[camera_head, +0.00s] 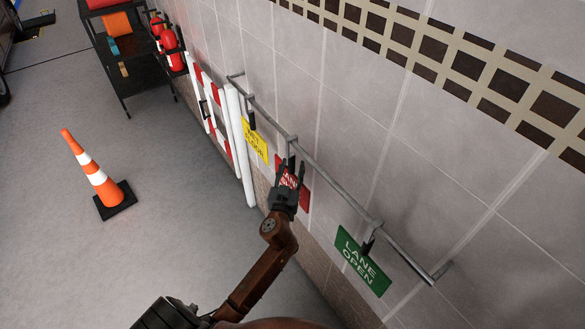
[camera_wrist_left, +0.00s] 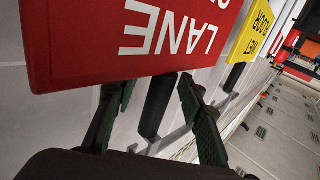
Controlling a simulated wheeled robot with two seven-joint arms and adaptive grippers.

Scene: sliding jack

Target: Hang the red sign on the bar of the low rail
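The red sign (camera_head: 304,197) with white lettering is at the low rail (camera_head: 330,180), between a yellow sign and a green sign. It shows upside down and close up in the left wrist view (camera_wrist_left: 90,40). Its dark hanger (camera_wrist_left: 157,105) reaches toward the grey bar; I cannot tell whether it rests on it. My left gripper (camera_head: 290,168) is in front of the red sign and hides part of it. In the wrist view its fingers (camera_wrist_left: 158,108) stand apart, one on each side of the hanger, with gaps visible. My right gripper is not in view.
The yellow sign (camera_head: 254,139) and green LANE OPEN sign (camera_head: 362,261) hang from the rail on black hooks. Red-and-white barrier boards (camera_head: 207,105) lean on the wall. An orange cone (camera_head: 95,178) stands on open floor left of my arm. A dark shelf (camera_head: 122,60) is farther back.

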